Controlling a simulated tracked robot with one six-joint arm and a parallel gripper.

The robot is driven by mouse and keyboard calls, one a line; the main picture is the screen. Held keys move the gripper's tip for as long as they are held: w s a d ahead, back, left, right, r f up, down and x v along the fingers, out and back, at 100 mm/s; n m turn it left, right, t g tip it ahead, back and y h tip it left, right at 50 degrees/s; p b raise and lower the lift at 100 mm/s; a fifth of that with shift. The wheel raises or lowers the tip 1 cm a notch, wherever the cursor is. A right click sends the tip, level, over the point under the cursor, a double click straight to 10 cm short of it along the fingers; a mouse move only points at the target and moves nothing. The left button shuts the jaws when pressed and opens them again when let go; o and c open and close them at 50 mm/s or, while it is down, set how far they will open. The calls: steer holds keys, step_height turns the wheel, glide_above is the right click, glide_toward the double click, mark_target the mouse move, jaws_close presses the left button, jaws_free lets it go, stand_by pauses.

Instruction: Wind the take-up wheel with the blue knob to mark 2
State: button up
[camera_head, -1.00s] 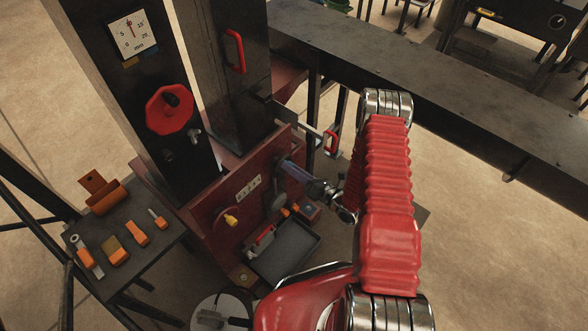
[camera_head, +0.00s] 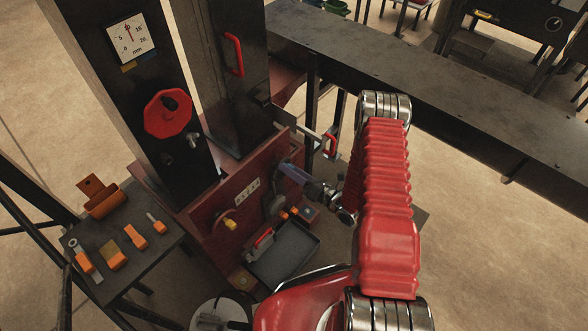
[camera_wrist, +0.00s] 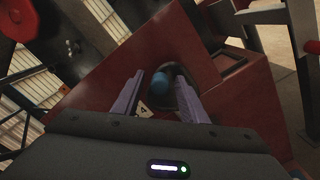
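The take-up wheel is a dark grey disc on the red press housing, seen in the wrist view (camera_wrist: 183,92) and, small, in the head view (camera_head: 273,206). Its blue knob (camera_wrist: 159,84) shows in the wrist view, between and beyond my fingertips. My gripper (camera_wrist: 160,77) is open, with one purple finger on each side of the knob in the picture. I cannot tell whether either finger touches it. In the head view my gripper (camera_head: 291,172) is at the red housing, just above the wheel. A pale mark plate (camera_head: 247,191) sits left of the wheel; its marks are too small to read there.
A yellow knob (camera_head: 230,225) is left on the same red panel. A grey tray (camera_head: 283,252) lies below the wheel. A red handwheel (camera_head: 167,114) and a dial (camera_head: 131,38) are on the black column. A side table (camera_head: 130,235) holds orange-handled tools.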

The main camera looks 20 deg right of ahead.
steer(key=v, duration=1.3)
steer(key=shift+s+d, duration=0.25)
steer(key=shift+s, duration=0.1)
steer(key=shift+f, duration=0.15)
